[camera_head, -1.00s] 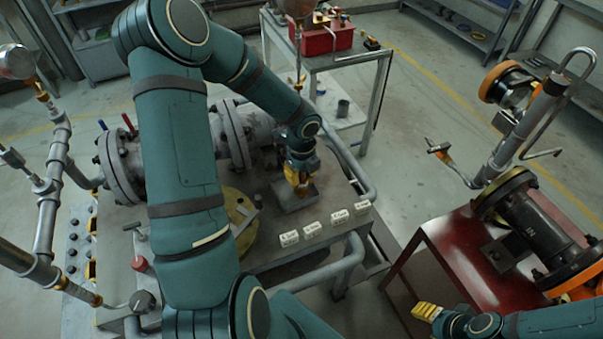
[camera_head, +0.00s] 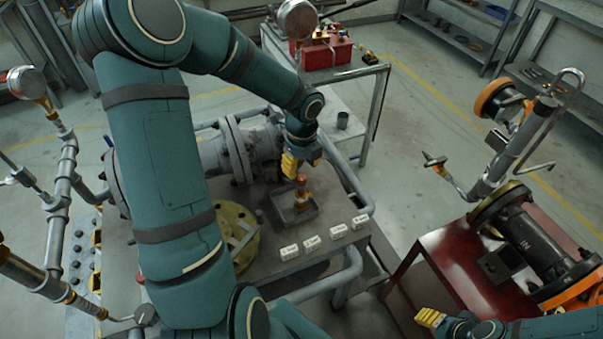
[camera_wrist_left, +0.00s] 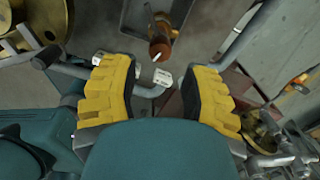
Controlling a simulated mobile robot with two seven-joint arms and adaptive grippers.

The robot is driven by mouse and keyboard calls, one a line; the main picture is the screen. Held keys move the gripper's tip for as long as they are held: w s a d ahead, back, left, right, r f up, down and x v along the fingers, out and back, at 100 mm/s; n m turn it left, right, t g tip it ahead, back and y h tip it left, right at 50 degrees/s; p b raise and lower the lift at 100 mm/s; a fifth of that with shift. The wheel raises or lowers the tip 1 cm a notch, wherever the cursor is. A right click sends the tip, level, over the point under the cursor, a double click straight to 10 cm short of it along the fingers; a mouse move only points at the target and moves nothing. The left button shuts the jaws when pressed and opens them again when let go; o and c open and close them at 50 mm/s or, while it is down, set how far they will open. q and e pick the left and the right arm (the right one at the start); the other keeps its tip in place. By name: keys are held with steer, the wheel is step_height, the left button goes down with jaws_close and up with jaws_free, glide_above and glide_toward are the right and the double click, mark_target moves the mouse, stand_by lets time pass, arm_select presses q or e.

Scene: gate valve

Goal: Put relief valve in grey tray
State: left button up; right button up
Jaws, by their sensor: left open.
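The relief valve (camera_head: 301,195), a small brass and copper-coloured fitting, stands in the grey tray (camera_head: 282,204) on the workbench. My left gripper (camera_head: 302,163), with yellow fingers, is open and empty above and just behind the valve, apart from it. In the left wrist view, the open fingers (camera_wrist_left: 161,88) are spread wide, and the valve (camera_wrist_left: 159,42) shows beyond them over the tray (camera_wrist_left: 131,17). My right gripper (camera_head: 430,317) is at the bottom right beside the red stand; whether its yellow fingers are apart is unclear.
Several white labelled blocks (camera_head: 311,243) line the bench in front of the tray. A round yellowish flange (camera_head: 232,232) lies left of it. A large grey pipe valve (camera_head: 232,152) stands behind. A red stand (camera_head: 470,265) holds a dark flanged pipe at right.

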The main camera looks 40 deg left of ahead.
arm_select(q)
steer(key=shift+r, duration=0.95)
steer(key=s+d+f+n+h, duration=0.1)
steer(key=d+f+n, duration=0.3)
steer(key=d, duration=0.3)
steer(key=s+d+f+n+t+h, duration=0.1)
steer(key=d+f+n+h, duration=0.1)
steer(key=d+f+n, duration=0.3)
steer(key=s+d+f+n+h, duration=0.1)
steer(key=d+f+n, duration=0.4)
steer(key=d, duration=0.5)
steer(key=shift+s+d+f+n+h, duration=0.2)
steer(key=shift+s+d+n+h, duration=0.1)
steer(key=shift+n+h, duration=0.2)
steer(key=s+d+f+n, duration=0.1)
steer(key=n, duration=0.1)
steer(key=s+f+n, duration=0.2)
steer(key=n, duration=0.1)
steer(key=s+d+f+n+t+y, duration=0.1)
steer(key=n, duration=0.1)
steer(key=shift+s+d+f+n, duration=0.15)
steer(key=shift+d+n, duration=0.15)
steer(key=shift+s, duration=0.1)
